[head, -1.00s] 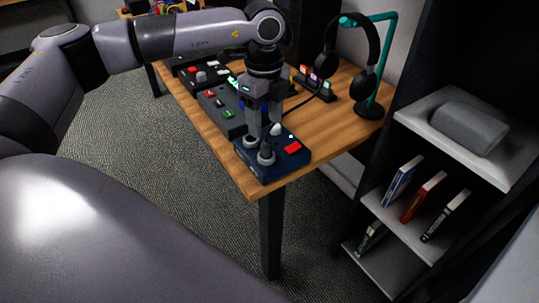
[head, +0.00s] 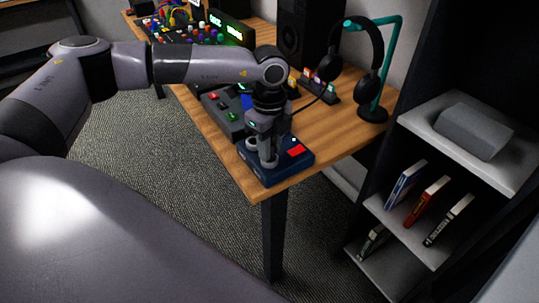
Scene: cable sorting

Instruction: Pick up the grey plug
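A dark blue box (head: 282,171) with a red patch on top sits at the near corner of the wooden table. Grey round fittings stand on its top; one grey upright piece (head: 269,161) at its near-left side may be the grey plug, but I cannot tell for sure. My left gripper (head: 262,146) points down over the box, with its fingers low among these grey fittings. The fingers overlap the fittings in the picture, so whether they touch or hold one is unclear. My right gripper is not in view.
The wooden table (head: 335,150) is bare to the right of the box. A grey device (head: 226,115) with red and green buttons lies behind it. A headphone stand (head: 387,75) and a black speaker (head: 305,35) stand farther back. A shelf (head: 470,153) with books is at right.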

